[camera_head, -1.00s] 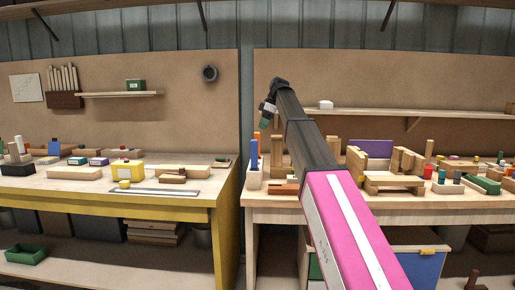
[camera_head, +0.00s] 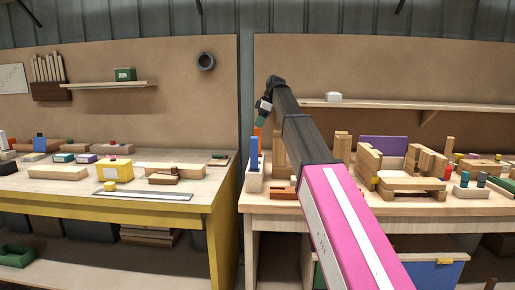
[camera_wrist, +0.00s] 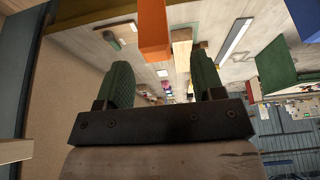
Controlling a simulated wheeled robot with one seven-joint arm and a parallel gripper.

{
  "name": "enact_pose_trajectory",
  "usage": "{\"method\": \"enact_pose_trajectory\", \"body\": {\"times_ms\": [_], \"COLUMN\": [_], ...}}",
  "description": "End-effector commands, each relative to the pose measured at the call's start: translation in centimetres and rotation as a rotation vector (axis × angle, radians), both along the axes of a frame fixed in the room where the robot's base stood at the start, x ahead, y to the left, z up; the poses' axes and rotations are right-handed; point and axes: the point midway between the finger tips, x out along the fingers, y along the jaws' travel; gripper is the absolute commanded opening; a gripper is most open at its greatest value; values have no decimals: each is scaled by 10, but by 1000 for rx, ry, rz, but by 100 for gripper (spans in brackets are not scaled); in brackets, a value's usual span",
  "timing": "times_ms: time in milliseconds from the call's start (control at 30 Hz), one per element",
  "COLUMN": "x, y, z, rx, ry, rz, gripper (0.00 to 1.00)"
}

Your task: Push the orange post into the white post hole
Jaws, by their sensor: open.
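The orange post (camera_head: 257,131) shows just below my gripper (camera_head: 260,120) in the head view, behind the top of a blue post (camera_head: 254,152). Its lower part is hidden, so I cannot tell how deep it sits. The blue post stands upright in a white block (camera_head: 254,182) at the bench's left end; its hole is not visible. In the wrist view, the orange post (camera_wrist: 154,32) appears beyond my open, empty gripper (camera_wrist: 163,75), nearer the left finger. I cannot tell whether they touch.
Wooden blocks and frames (camera_head: 400,168) crowd the right bench beside my arm. A red-brown block (camera_head: 284,192) lies just right of the white block. A gap separates this bench from the yellow bench (camera_head: 205,210) on the left. A shelf (camera_head: 440,112) runs behind.

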Motion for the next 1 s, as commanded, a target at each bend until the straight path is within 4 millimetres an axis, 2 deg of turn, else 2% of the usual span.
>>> {"method": "enact_pose_trajectory", "body": {"times_ms": [167, 500, 767, 933, 967, 1000], "x": [1, 4, 5, 5, 5, 5], "y": [4, 19, 20, 20, 20, 20], "z": [-10, -50, -53, -53, -53, -52], "rx": [-1, -1, -1, -1, -1, -1], "ry": [1, 1, 0, 0, 0, 0], "rz": [0, 0, 0, 0, -1, -1], "gripper": [62, 62, 62, 6, 0, 0]}}
